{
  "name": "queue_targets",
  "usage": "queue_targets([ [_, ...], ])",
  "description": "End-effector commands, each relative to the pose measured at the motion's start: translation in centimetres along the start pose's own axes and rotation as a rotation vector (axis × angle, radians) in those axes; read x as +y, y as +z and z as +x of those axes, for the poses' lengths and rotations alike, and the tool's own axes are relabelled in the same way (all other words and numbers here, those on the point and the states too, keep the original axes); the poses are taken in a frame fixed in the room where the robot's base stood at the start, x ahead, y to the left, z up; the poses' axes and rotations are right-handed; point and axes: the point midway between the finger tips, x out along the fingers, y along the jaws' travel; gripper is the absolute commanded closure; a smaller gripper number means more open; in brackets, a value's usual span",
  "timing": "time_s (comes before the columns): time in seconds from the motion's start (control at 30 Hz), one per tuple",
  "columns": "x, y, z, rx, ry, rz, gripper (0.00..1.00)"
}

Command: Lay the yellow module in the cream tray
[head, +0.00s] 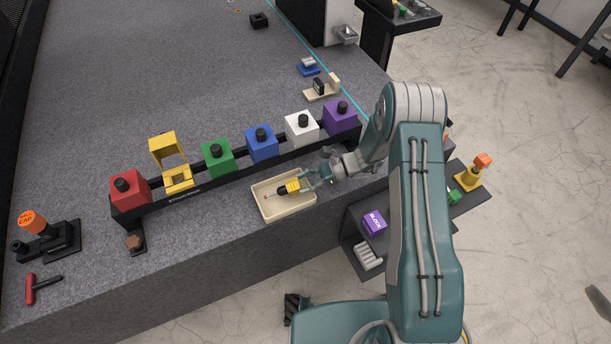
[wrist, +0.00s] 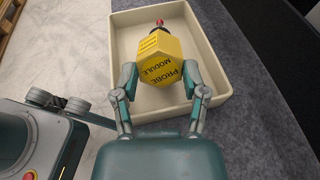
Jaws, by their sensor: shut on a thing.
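The yellow module (wrist: 160,65) is a yellow block with black lettering reading "PROBE MODULE" and a dark stem with a red tip. It lies on its side in the head view (head: 289,187), its stem pointing left. My gripper (wrist: 160,82) is shut on it, one finger on each side; it also shows in the head view (head: 301,183). The cream tray (head: 289,211) is a shallow rectangular box on the granite bed. The module is over or inside the tray, within its walls in the wrist view (wrist: 230,75). I cannot tell whether it touches the tray floor.
A black rack (head: 195,191) behind the tray holds red, green, blue, white and purple blocks and an open yellow frame (head: 170,160). A red-handled tool (head: 40,287) and an orange-capped stand (head: 45,235) are at left. The granite bed (head: 200,270) left of the tray is clear.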

Motion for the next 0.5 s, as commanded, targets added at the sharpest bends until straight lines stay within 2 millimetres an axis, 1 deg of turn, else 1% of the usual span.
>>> queue_targets([
  [0.2,0.00,-0.82,0.10,-0.002,-0.001,-0.002,1.00],
  [0.5,0.00,-0.84,0.12,-0.002,-0.001,-0.002,1.00],
])
